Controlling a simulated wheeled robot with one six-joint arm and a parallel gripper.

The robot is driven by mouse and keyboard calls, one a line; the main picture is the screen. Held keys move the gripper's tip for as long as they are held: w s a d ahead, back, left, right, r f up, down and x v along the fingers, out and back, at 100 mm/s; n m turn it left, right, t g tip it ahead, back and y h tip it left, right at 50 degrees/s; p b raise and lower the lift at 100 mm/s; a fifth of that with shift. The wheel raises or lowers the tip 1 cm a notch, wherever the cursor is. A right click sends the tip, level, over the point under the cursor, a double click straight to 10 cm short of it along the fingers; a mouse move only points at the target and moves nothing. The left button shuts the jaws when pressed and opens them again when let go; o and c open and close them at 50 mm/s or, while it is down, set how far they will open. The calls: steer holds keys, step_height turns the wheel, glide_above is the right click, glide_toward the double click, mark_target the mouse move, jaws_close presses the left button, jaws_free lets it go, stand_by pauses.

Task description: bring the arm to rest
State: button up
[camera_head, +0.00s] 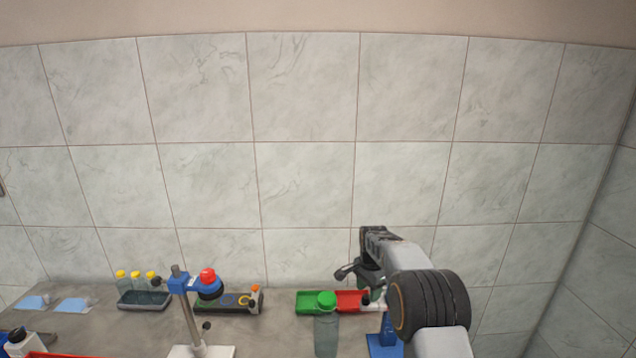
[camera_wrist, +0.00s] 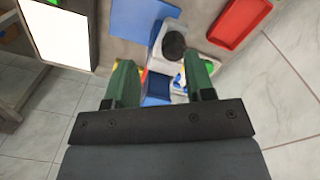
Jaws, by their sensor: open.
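My gripper (camera_head: 358,272) is raised in the head view, in front of the tiled wall and above the red tray end on the counter. My arm comes up from the lower right. In the wrist view the two green fingers of my gripper (camera_wrist: 160,84) stand well apart, with nothing held between them. Behind the gap, a white block with a black knob (camera_wrist: 173,45) and a blue block (camera_wrist: 157,88) show farther off. My own arm hides part of the counter's right side in the head view.
A green-capped bottle (camera_head: 326,330) stands in front of a green tray (camera_head: 305,300) and a red tray (camera_head: 350,300). A stand with a blue clamp (camera_head: 182,284) and a red-topped device (camera_head: 208,284) are left of centre. Several yellow-capped vials (camera_head: 135,280) stand by a dark tray (camera_head: 145,300).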

steer(key=s+r+n+t+b, duration=0.1)
steer(key=s+r+n, duration=0.2)
steer(key=s, duration=0.7)
steer(key=s+r+n+t+b, duration=0.2)
steer(key=s+r+n, duration=0.1)
steer(key=s, duration=0.8)
steer(key=s+r+n+t+b, duration=0.1)
steer(key=s+r+n, duration=0.3)
steer(key=s, duration=0.7)
steer(key=shift+s+n+t, duration=0.2)
steer(key=shift+n+t, duration=0.4)
steer(key=shift+n, duration=0.2)
